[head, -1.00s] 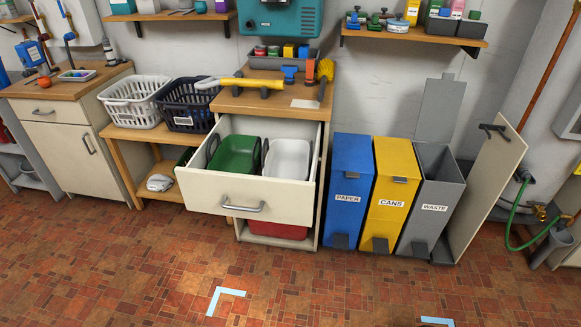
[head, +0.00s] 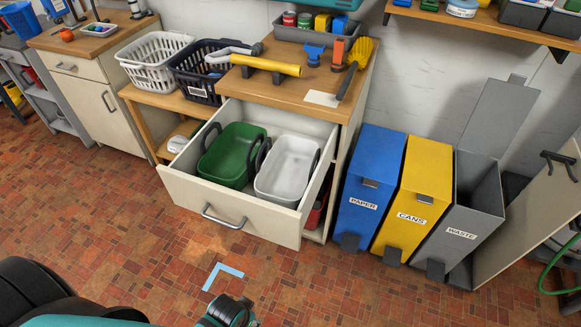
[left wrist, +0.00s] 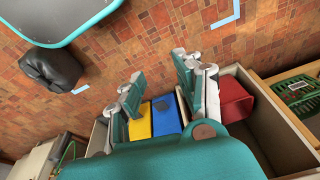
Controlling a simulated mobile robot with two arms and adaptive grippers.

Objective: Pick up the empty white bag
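The white bag (head: 287,170) looks like an open-topped tub with dark handles. It stands upright in the right part of the pulled-out drawer (head: 232,207), and its visible inside looks empty. A green bag (head: 232,154) of the same kind stands close beside it on the left. My left gripper (left wrist: 157,76) is open in the left wrist view, its two fingers apart with nothing between them. I cannot make out the white bag in that view. In the head view, part of my arm shows at the bottom, below the drawer. My right gripper is not in view.
Blue paper (head: 368,190), yellow cans (head: 413,200) and grey waste (head: 464,225) bins stand right of the drawer. A white basket (head: 150,62) and a dark basket (head: 196,75) sit on the left table. Tools lie on the worktop (head: 300,88) above the drawer. The floor in front is clear.

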